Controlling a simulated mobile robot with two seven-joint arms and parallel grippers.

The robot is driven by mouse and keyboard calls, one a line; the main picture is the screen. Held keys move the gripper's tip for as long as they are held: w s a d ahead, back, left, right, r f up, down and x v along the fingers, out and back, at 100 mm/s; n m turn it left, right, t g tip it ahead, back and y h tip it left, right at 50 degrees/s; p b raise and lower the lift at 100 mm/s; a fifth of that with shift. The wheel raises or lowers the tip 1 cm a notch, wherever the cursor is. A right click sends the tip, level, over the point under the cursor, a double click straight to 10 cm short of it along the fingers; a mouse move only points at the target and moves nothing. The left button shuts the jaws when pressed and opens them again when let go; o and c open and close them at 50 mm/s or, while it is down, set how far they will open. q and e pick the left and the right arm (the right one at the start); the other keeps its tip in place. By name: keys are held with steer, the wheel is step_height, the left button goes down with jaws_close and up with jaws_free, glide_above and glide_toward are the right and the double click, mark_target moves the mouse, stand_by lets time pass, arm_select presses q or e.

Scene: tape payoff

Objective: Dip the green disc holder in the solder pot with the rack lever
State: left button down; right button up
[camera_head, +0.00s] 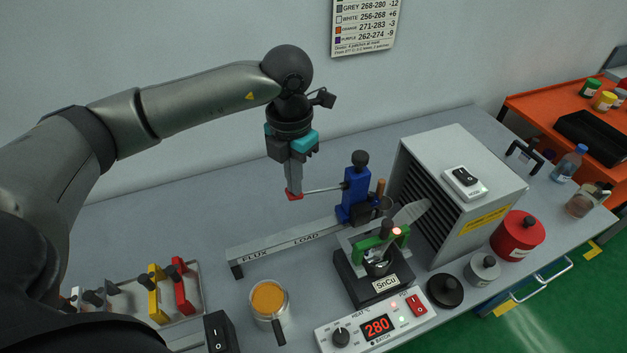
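The green disc holder (372,243) hangs from the blue rack carriage (355,194), right at the mouth of the solder pot (377,267). Whether its lower part touches the solder is hidden. The rack lever (323,189) is a thin metal rod reaching left from the blue carriage to a red end. My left gripper (293,194) points down at that end. Its fingers look closed together around the red end, which shows just below them. My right gripper is not in view.
A rail marked FLUX and LOAD (285,246) runs left of the pot. A cup of orange flux (268,298) stands in front. A heater panel reading 280 (376,327), a grey fume box (462,180) and a rack of coloured holders (168,290) surround the space.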

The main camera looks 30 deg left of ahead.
arm_select(q)
steer(key=shift+r+p, duration=1.35)
steer(key=shift+r, duration=0.85)
